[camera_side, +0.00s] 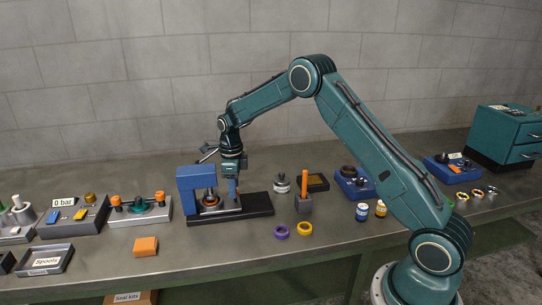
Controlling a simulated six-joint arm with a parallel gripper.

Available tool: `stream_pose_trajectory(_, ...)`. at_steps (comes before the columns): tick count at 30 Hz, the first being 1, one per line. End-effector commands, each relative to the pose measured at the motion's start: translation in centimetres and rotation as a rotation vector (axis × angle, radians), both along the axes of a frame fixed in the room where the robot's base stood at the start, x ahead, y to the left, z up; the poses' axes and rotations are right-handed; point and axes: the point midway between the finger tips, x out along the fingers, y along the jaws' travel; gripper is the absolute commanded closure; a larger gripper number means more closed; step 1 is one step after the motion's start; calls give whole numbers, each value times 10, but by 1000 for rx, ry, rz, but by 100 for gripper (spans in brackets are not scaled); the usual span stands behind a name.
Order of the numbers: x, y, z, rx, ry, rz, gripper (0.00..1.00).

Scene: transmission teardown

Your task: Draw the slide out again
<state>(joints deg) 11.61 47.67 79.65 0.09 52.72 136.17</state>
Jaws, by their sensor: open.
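A blue press-like frame (187,193) stands at the left end of a long black base (258,203). A pale grey plate (226,213), which looks like the slide, lies on that base, with its left part inside the blue frame. A round part with an orange ring (210,200) sits on it under the frame. My gripper (233,196) points down just right of the frame, over the right part of the plate. The fingers are small here, and I cannot tell whether they touch anything. The black base is bare to the right of the plate.
Left stand a fixture with orange knobs (139,209), an orange block (145,246) and a "Spools" tray (45,261). The front bench middle is clear.

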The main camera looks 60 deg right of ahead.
Motion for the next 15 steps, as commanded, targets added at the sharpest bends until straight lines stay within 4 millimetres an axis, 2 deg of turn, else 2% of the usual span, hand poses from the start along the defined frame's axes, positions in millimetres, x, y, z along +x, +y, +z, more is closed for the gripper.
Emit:
stream_pose_trajectory(4, 0, 0, -7, 0, 0, 0, 57)
stream_pose_trajectory(12, 0, 0, -7, 0, 0, 0, 57)
stream_pose_trajectory(13, 0, 0, -7, 0, 0, 0, 59)
stream_pose_trajectory(15, 0, 0, -7, 0, 0, 0, 73)
